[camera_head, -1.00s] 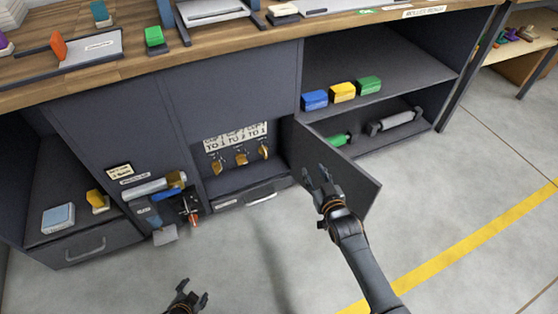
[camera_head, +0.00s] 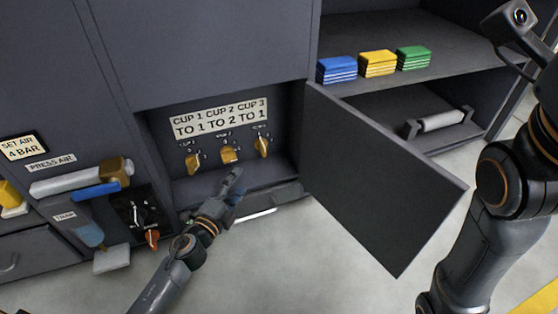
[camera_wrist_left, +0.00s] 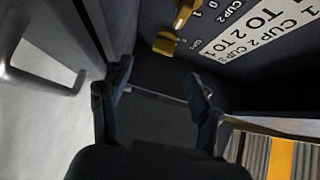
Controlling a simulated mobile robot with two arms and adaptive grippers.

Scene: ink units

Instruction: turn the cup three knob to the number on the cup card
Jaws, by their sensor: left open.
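The cup card (camera_head: 220,117) on the back of the open compartment reads CUP 1 TO 1, CUP 2 TO 2, CUP 3 TO 1. Below it are three yellow knobs. The cup three knob (camera_head: 262,146) is the rightmost, its handle looking roughly upright; its number marks are too small to read. My left gripper (camera_head: 233,185) is open and empty at the compartment's front, below the knobs and apart from them. In the left wrist view its open fingers (camera_wrist_left: 158,92) frame dark panel, with a yellow knob (camera_wrist_left: 165,43) beyond.
The open door (camera_head: 382,180) stands right of the compartment. A drawer handle (camera_head: 255,213) is below it. A panel with a red-orange knob (camera_head: 152,238) is to the left. Blue (camera_head: 337,69), yellow (camera_head: 378,64) and green (camera_head: 413,58) blocks sit on the right shelf.

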